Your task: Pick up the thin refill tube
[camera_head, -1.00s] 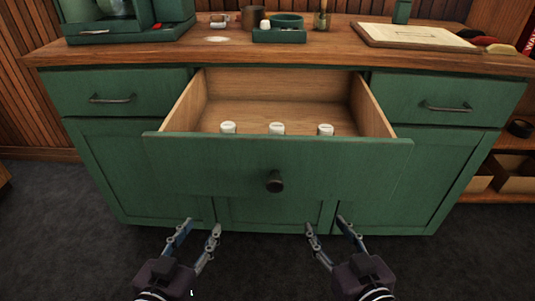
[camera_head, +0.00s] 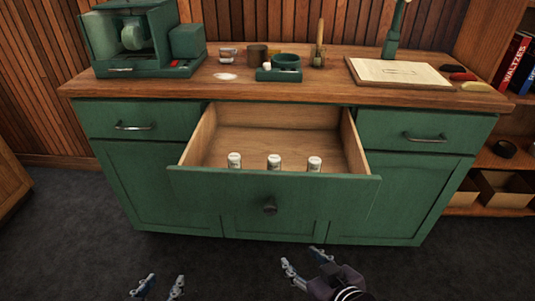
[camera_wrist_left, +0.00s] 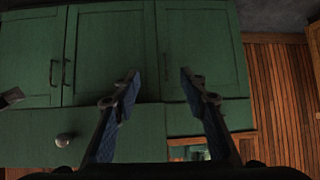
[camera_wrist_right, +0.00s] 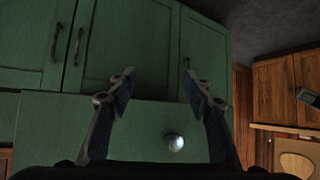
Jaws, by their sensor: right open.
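My left gripper (camera_head: 164,286) is open and empty, low in front of the cabinet. Its spread fingers show in the left wrist view (camera_wrist_left: 160,75). My right gripper (camera_head: 302,259) is open and empty, below and in front of the drawer front. The right wrist view (camera_wrist_right: 158,75) shows its fingers apart.
The green cabinet (camera_head: 155,185) has a wooden top with a green machine (camera_head: 130,40), a small green tray (camera_head: 280,75) and a board (camera_head: 404,73). The drawer knob (camera_head: 270,207) sticks out. A shelf with boxes (camera_head: 505,190) stands at the right.

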